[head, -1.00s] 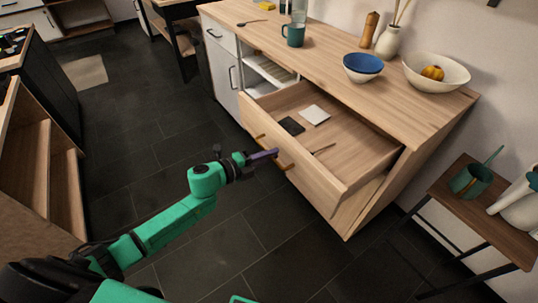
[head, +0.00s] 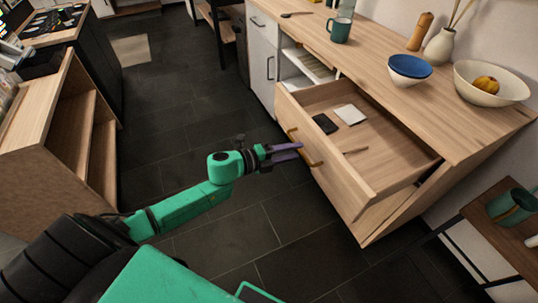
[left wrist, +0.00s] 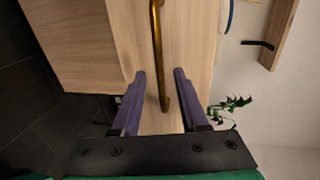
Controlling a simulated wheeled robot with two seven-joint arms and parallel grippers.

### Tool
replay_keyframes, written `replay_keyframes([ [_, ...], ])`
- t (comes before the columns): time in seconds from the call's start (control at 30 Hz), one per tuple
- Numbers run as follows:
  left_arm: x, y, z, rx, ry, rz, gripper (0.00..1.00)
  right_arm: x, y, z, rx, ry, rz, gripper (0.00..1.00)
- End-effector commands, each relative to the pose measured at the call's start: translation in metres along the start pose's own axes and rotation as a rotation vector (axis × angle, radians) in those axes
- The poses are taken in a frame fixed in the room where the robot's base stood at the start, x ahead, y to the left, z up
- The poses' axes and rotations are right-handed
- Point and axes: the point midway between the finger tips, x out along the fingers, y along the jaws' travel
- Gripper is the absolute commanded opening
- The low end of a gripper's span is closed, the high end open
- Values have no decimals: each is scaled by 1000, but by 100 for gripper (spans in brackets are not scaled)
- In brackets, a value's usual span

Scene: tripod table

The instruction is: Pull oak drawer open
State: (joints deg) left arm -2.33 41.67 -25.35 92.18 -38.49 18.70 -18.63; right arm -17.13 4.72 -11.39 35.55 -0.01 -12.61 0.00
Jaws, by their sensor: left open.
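The oak drawer (head: 338,173) stands pulled well out of the cabinet, its inside in view from above. A dark item (head: 324,123), a white item (head: 350,115) and a thin stick-like item (head: 355,150) lie in it. Its brass bar handle (head: 292,134) is on the front; in the left wrist view the handle (left wrist: 157,50) runs between and beyond the fingers. My left gripper (head: 299,151) is open, its purple fingers apart at the drawer front, with the handle's end between the fingertips (left wrist: 160,75). No contact shows. My right gripper is not in view.
The oak countertop (head: 400,95) holds a green mug (head: 339,30), a blue bowl (head: 410,67) and a white bowl (head: 490,84). A small side table (head: 487,212) stands at the right. A wooden shelf unit (head: 85,140) is at the left. Dark floor (head: 165,150) between is clear.

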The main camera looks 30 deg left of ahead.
Motion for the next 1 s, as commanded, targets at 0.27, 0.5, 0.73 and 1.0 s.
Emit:
replay_keyframes([
  [0.27,-69,2,-2,-2,2,6,44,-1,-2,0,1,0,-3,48],
  [0.5,-112,0,0,-1,0,3,44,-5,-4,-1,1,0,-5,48],
  [0.73,-119,0,0,2,1,0,44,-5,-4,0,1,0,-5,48],
  [1.0,-119,0,0,1,0,1,44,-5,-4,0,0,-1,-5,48],
])
